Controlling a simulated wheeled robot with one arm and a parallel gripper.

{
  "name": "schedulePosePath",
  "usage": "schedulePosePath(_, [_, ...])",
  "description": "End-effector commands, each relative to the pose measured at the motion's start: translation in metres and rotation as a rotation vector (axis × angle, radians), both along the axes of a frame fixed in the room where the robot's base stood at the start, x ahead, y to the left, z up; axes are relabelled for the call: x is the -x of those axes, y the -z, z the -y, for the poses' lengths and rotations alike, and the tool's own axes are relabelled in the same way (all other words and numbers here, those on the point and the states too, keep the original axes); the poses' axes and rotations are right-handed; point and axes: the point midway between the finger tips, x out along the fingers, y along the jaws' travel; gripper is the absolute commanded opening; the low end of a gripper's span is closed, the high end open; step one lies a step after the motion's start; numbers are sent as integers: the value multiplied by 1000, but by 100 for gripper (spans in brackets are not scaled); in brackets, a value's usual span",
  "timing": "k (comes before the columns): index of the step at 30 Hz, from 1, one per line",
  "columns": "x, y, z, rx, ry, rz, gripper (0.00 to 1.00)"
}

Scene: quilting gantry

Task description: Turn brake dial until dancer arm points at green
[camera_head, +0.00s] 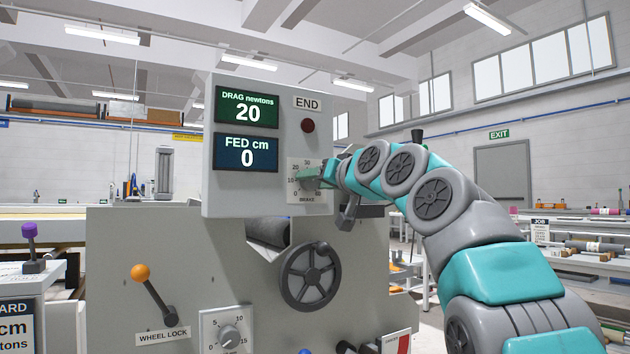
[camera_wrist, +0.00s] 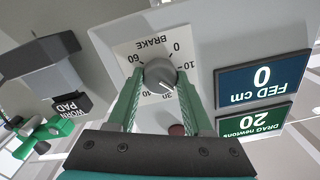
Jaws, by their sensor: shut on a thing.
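The grey brake dial (camera_wrist: 160,75) sits on a white plate marked BRAKE, numbered from 0 to 60. In the wrist view its white pointer line faces down and right, roughly toward the 20 side; that number is covered by a finger. My gripper (camera_wrist: 161,80) is shut on the dial, one green finger on each side. In the head view my gripper (camera_head: 318,178) reaches the brake plate (camera_head: 299,196) from the right and hides the dial. The drag display (camera_head: 247,107) reads 20 newtons. I cannot make out the dancer arm or a green mark for it.
The FED display (camera_head: 246,153) reads 0 cm. Below are a handwheel (camera_head: 309,277), an orange-knobbed wheel lock lever (camera_head: 153,290) and another numbered knob (camera_head: 228,336). A dark red END button (camera_head: 308,125) sits above the brake plate. A grey block (camera_wrist: 42,75) stands beside the panel.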

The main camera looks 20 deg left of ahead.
Motion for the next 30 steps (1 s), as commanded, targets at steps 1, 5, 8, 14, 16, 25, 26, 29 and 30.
schedulePosePath(1, [0,0,0,-1,0,1,0])
schedulePosePath(5, [0,0,0,0,0,1,0])
schedulePosePath(8, [0,0,0,0,0,1,55])
schedulePosePath(14, [0,0,0,0,0,1,78])
schedulePosePath(16, [0,0,0,0,0,1,81])
schedulePosePath(25, [2,0,3,1,1,2,81])
schedulePosePath(26, [3,0,4,1,1,2,81])
schedulePosePath(29, [8,2,11,1,2,0,81])
schedulePosePath(30, [11,3,14,1,2,-2,81])
